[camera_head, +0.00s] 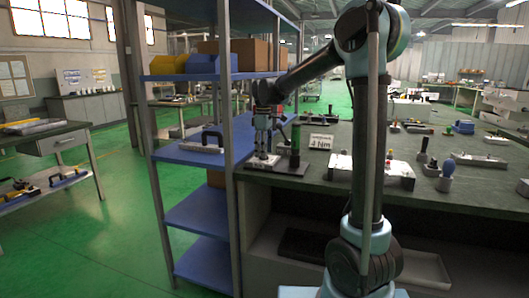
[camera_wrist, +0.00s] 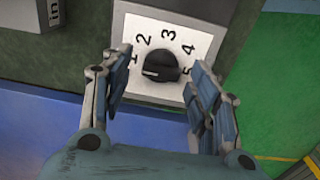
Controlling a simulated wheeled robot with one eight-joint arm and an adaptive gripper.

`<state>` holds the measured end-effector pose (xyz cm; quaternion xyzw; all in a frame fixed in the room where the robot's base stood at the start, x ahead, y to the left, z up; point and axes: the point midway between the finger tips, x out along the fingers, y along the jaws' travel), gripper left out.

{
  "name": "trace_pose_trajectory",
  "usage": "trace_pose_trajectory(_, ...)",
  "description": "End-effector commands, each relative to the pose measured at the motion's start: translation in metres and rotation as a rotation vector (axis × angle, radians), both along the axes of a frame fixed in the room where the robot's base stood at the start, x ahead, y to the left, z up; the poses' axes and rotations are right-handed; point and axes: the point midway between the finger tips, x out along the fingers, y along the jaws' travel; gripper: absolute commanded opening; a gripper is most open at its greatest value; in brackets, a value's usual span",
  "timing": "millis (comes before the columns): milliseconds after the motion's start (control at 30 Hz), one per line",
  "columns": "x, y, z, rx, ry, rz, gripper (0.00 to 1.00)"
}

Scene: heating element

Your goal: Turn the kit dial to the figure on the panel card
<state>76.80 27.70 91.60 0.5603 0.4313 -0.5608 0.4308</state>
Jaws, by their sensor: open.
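The kit dial is a black round knob (camera_wrist: 163,68) on a white plate (camera_wrist: 205,33) printed 1 to 5, in the wrist view. Its white mark is at the left side, pointing left, near or slightly below the 1. My gripper (camera_wrist: 160,61) is open, with one finger on each side of the knob; a gap shows on both sides. In the head view my gripper (camera_head: 263,152) points down over the dial's box at the bench's left end and hides most of it. The panel card (camera_head: 321,141) stands on the bench and appears to read 4 Nm.
A dark green cylinder (camera_head: 295,145) stands upright close right of my gripper. A blue shelf rack (camera_head: 233,100) rises at the bench's left end. A grey box with knobs (camera_head: 398,174) and several small tools lie further right on the bench.

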Motion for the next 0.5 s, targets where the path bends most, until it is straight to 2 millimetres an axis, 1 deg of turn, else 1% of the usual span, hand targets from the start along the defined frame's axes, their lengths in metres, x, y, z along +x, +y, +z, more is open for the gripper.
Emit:
trace_pose_trajectory(100,0.0000,-0.0001,-0.0031,0.000,0.000,0.000,0.55)
trace_pose_trajectory(333,0.0000,-0.0002,-0.0032,0.000,0.000,0.000,0.55)
trace_pose_trajectory(367,0.0000,-0.0002,-0.0032,0.000,0.000,0.000,0.48)
trace_pose_trajectory(400,0.0000,-0.0002,-0.0031,0.000,0.000,0.000,0.39)
trace_pose_trajectory(467,0.0000,-0.0003,-0.0031,0.000,0.000,0.000,0.26)
trace_pose_trajectory(500,0.0001,-0.0003,-0.0031,0.000,0.000,0.000,0.16)
